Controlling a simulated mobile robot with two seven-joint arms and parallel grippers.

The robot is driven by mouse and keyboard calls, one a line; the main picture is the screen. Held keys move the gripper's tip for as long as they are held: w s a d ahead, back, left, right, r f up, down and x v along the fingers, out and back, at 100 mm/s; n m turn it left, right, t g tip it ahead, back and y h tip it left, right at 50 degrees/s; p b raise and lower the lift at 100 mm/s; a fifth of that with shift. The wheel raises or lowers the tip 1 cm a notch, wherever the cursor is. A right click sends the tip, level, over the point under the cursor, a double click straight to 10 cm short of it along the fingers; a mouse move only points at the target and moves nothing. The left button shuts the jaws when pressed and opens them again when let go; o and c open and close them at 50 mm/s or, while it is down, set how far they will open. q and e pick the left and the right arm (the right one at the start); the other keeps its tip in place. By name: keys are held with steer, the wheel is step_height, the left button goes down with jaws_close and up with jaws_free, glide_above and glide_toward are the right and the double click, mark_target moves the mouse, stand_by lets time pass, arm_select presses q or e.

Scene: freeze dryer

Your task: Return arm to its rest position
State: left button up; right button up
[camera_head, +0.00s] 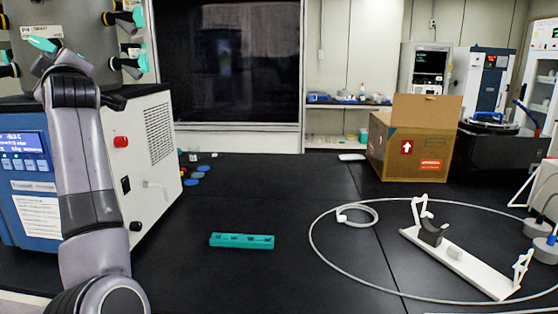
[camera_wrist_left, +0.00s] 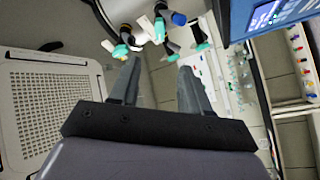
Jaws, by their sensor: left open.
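My left arm (camera_head: 85,170) rises along the front of the freeze dryer (camera_head: 140,150), with its wrist high beside the dryer's steel drum (camera_head: 72,40). My left gripper (camera_wrist_left: 160,66) is open in the left wrist view, and nothing shows between its fingers. Beyond the fingertips are the drum's valves with teal ends (camera_wrist_left: 138,40), apart from the fingers as far as I can tell. In the head view the fingers are hard to make out. My right arm and gripper are not in view.
A teal rack (camera_head: 242,241) lies on the black bench, with open bench around it. Several blue caps (camera_head: 197,176) lie near the dryer. A cardboard box (camera_head: 410,140) stands at the back right. A white stand (camera_head: 465,262) and a looped tube (camera_head: 315,245) are at right.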

arm_select(q)
steer(key=s+d+f+m+h, duration=0.1)
steer(key=d+f+m+h, duration=0.2)
steer(key=f, duration=1)
steer(key=s+d+f+m+h, duration=0.15)
steer(key=f+m, duration=0.45)
steer(key=f, duration=0.8)
steer(key=s+d+f+m+h, duration=0.1)
steer(key=s+f+m+h, duration=0.2)
steer(key=f, duration=1)
steer(key=s+d+f+m+g+h, duration=0.1)
steer(key=s+d+f+m+h, duration=0.2)
steer(key=s+f, duration=0.4)
steer(key=s+d+f+m+g+h, duration=0.1)
steer(key=s+d+f+m+h, duration=0.15)
steer(key=s+d+f, duration=0.45)
steer(key=s+d+f+m+g+h, duration=0.1)
steer(key=s+d+f, duration=0.1)
steer(key=s+f, duration=0.3)
steer(key=s+d+f+m+g+h, duration=0.1)
steer(key=s+d+f+m, duration=0.1)
steer(key=s+f, duration=0.3)
steer(key=s+d, duration=0.1)
steer(key=s, duration=0.3)
steer(key=shift+s+f+g+h, duration=0.25)
steer(key=shift+s+g+h, duration=0.15)
